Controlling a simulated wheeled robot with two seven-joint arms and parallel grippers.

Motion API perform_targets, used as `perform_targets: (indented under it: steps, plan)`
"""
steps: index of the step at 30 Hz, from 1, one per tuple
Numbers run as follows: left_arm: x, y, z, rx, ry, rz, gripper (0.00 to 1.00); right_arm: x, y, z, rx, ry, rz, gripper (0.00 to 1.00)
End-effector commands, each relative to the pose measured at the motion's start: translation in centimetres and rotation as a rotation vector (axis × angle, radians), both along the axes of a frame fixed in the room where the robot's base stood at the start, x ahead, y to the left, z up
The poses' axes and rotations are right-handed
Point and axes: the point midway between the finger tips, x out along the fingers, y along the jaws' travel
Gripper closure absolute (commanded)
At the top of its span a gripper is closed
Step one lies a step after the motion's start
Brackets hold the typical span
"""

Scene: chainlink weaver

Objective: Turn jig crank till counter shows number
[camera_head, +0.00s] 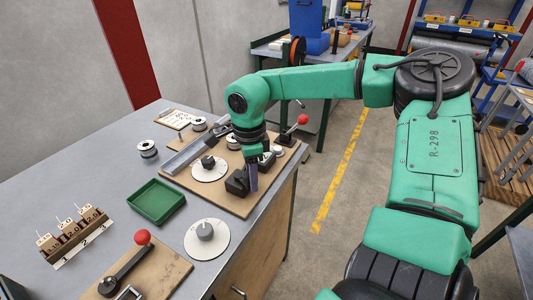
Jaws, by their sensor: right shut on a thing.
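The jig is a wooden board (236,208) at the right edge of the grey bench, carrying a white dial disc (201,175) with a black knob and a metal channel. My right gripper (247,184) reaches down over the board's near right part, beside the disc. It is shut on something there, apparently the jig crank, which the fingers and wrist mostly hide. I cannot make out a counter number. My left gripper is not in view.
A green tray (157,203), a second dial disc (207,239) and a red-knobbed lever (142,238) on its own board lie nearer. A numbered rack (75,236) stands left. Another red-knobbed lever (302,120) stands behind my wrist. Spools (148,150) sit at the back.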

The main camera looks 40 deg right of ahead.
Motion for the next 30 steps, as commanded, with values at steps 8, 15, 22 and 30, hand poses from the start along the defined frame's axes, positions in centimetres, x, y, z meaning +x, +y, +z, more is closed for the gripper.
perform_targets:
  steps: [8,15,22,30]
  plan:
    - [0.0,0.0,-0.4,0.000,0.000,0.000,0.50,0.1,0.9,0.1,0.007,-0.007,0.001,1.00]
    - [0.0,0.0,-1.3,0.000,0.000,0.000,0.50,0.6,1.7,-0.2,0.002,-0.007,0.002,1.00]
    - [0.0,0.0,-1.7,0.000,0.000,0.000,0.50,1.1,3.0,0.0,0.005,-0.006,0.000,1.00]
    - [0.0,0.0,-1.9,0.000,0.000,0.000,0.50,1.5,3.1,0.0,0.002,-0.005,0.000,1.00]
